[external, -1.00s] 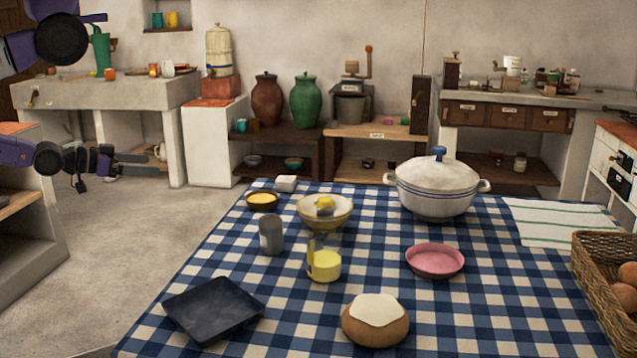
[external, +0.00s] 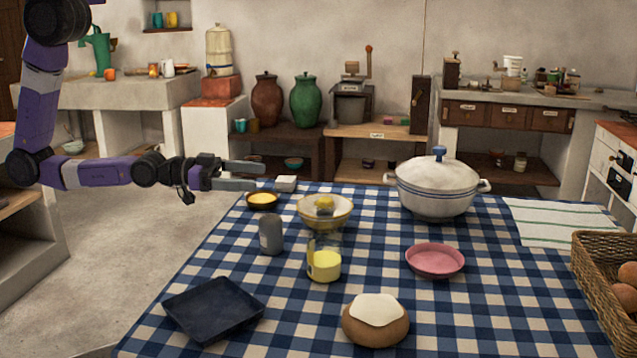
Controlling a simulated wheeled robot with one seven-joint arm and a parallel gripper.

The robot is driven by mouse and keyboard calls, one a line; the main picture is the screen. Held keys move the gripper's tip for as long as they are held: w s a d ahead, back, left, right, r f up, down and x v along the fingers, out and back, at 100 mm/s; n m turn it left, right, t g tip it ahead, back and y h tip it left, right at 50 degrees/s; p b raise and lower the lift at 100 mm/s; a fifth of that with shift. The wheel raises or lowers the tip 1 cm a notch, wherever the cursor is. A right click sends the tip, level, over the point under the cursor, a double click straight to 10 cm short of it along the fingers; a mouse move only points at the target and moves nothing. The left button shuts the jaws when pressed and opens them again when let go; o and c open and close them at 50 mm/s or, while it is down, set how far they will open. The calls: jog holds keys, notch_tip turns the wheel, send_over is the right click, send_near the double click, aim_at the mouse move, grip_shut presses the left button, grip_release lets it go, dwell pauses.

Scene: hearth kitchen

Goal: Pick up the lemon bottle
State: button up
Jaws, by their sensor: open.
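A clear container with yellow contents (external: 325,265), which looks like the lemon bottle, stands upright on the blue checked table in front of a yellowish bowl. Its upper part is transparent and hard to make out against the cloth. My gripper (external: 250,176) is open and empty, pointing right at the table's far left corner, near a small dark bowl of yellow stuff (external: 262,200). It is well apart from the container, up and to the left of it in the picture.
A grey can (external: 271,236) stands left of the container and the yellowish bowl (external: 326,216) behind it. A dark tray (external: 213,309), a bread loaf (external: 376,324), a pink dish (external: 435,261) and a white pot (external: 437,188) are also on the table.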

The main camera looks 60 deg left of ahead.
jog(key=w+d+f+m+g+h+p, duration=0.15)
jog(key=d+g, duration=0.25)
jog(key=d, duration=1.1)
jog(key=m+g+y, duration=0.1)
jog(key=y, duration=0.1)
send_near(340, 255)
jog(key=shift+a+f, duration=0.1)
jog(key=shift+a, duration=0.95)
jog(key=shift+w+d+f, duration=0.15)
jog(key=shift+d+f, duration=0.05)
jog(key=shift+x, duration=3.6)
jog(key=shift+c, duration=0.4)
jog(key=c, duration=1.8)
jog(key=shift+r, duration=0.1)
grip_shut()
